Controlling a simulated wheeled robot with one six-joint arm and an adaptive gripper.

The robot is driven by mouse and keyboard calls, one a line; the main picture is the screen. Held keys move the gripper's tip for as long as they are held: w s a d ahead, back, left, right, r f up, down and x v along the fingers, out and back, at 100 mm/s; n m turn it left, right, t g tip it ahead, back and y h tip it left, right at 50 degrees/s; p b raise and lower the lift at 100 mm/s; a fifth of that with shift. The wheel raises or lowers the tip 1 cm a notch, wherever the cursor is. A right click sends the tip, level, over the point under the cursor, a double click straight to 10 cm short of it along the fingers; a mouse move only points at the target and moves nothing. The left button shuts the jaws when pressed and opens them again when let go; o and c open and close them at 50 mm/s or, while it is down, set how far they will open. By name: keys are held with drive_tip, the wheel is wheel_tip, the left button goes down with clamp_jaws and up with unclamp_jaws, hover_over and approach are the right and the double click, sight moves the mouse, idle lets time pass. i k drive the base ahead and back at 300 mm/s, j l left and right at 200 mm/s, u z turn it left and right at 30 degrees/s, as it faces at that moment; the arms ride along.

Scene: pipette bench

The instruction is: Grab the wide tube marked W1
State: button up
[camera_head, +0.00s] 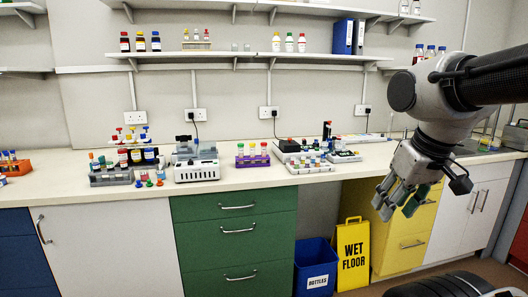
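No marking W1 is readable at this size, so I cannot tell which tube it is. A grey rack (112,179) with several tubes stands on the bench at the left. A purple rack (253,162) with several colour-capped tubes stands near the bench middle. An orange rack (16,168) with blue-capped tubes is at the far left. My gripper (399,208) hangs at the right, in front of the yellow drawers, well apart from the racks. Its fingers point down, look spread, and hold nothing that I can see.
A white device (197,171) stands between the grey and purple racks. More equipment (309,165) stands right of the purple rack. Small coloured caps lie near the grey rack. A blue bin (314,268) and a yellow wet-floor sign (353,254) stand below. Shelves with bottles hang above.

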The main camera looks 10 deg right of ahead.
sight(252, 150)
drive_tip(key=i, duration=2.15)
